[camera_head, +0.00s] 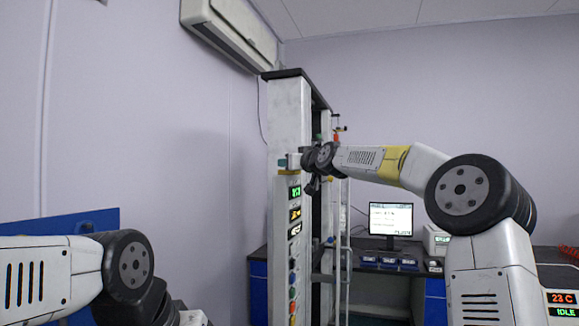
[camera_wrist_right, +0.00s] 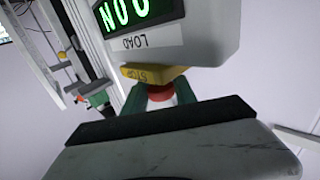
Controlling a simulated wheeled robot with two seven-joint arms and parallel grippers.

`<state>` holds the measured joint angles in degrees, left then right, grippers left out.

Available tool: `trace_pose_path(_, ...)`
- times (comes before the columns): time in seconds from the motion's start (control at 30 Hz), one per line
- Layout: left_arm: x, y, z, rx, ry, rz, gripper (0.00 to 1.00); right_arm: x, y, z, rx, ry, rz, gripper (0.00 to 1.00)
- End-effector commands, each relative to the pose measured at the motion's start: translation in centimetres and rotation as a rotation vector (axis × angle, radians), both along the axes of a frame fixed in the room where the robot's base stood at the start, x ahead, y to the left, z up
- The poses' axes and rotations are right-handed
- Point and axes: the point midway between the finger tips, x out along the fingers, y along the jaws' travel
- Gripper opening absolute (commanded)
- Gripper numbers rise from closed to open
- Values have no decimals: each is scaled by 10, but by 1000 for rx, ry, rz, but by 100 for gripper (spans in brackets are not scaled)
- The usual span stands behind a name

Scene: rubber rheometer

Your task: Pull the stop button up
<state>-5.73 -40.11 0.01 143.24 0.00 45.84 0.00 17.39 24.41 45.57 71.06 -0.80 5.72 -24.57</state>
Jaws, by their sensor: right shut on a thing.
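The red stop button (camera_wrist_right: 160,92) shows in the right wrist view, below a yellow plate marked STOP (camera_wrist_right: 155,74). My right gripper (camera_wrist_right: 161,98) is shut on the button, with one green fingertip on each side of it. In the head view my right arm reaches from the right to the upper part of the tall rheometer column (camera_head: 289,120), and the button is not clear there. My left arm shows at the lower left of the head view, but its gripper is out of the picture.
A LOAD display (camera_wrist_right: 126,12) with green digits sits right by the stop plate. Lower on the column are more displays and several coloured buttons (camera_head: 292,292). A monitor (camera_head: 391,219) stands on the dark bench behind. An air conditioner (camera_head: 232,32) hangs on the left wall.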

Motion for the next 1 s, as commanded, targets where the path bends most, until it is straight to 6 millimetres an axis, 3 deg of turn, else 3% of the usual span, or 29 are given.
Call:
trace_pose_path(0.27,0,0,0,0,0,0,36,0,-1,9,2,-6,-2,0)
trace_pose_path(0.3,0,0,0,0,0,0,36,0,-1,9,2,-6,-2,39)
trace_pose_path(0.4,0,0,0,0,0,0,36,-1,0,8,1,-5,-1,56)
trace_pose_path(0.77,0,0,0,0,0,0,36,-2,-2,7,1,-3,-2,56)
trace_pose_path(1.0,0,0,0,0,0,0,36,-20,-13,7,0,-2,-4,56)
